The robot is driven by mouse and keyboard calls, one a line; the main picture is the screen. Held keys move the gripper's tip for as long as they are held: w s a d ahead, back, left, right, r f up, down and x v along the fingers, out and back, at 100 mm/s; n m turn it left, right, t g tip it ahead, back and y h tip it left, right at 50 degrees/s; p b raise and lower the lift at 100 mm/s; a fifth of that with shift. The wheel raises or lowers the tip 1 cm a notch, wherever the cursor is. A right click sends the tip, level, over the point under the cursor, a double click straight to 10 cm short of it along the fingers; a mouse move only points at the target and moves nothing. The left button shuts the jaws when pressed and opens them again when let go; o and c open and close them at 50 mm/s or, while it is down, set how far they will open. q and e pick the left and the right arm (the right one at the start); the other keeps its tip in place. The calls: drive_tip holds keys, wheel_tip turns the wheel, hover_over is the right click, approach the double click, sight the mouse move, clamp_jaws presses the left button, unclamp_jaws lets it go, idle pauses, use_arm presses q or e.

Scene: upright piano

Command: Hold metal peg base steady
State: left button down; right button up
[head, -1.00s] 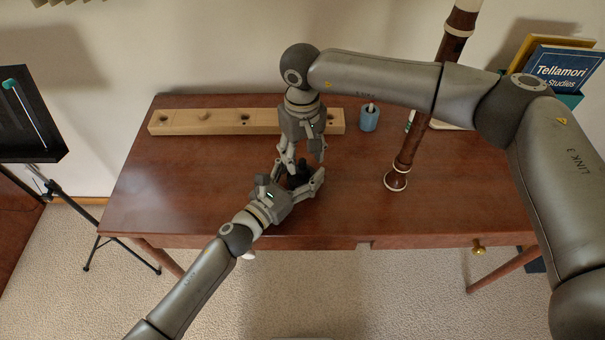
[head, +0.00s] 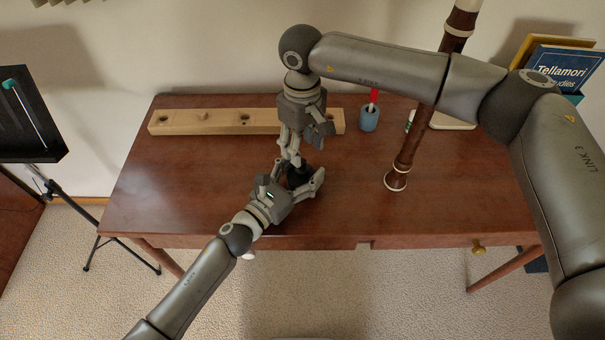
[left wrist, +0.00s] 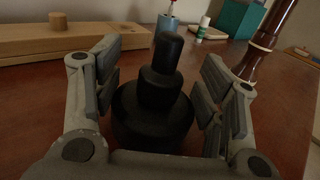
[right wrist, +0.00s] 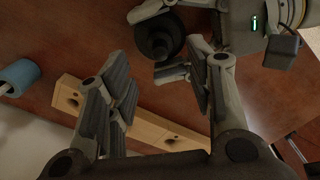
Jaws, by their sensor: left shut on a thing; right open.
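The peg base is a black stepped piece, wide at the bottom with a narrow upright post; it stands on the desk in the left wrist view (left wrist: 153,118). My left gripper (left wrist: 160,75) has a finger on each side of its wide lower part and is shut on it. In the head view the black base (head: 297,179) is largely hidden by both grippers. My right gripper (head: 291,155) hangs above and beside it, pointing down. In the right wrist view its fingers are open and empty, with the base (right wrist: 160,36) beyond their tips.
A long wooden block with holes (head: 215,122) lies along the back of the brown desk (head: 190,180). A blue cup (head: 369,119) holding something red stands to its right. A brown wind instrument (head: 405,160) stands upright further right. The desk's left front is clear.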

sight(302, 168)
wheel_tip(302, 168, down, 8)
drive_tip(key=shift+r, duration=0.1)
idle(0.4)
clamp_jaws()
drive_tip(key=shift+m, duration=1.7)
drive_tip(key=shift+o, duration=0.2)
unclamp_jaws()
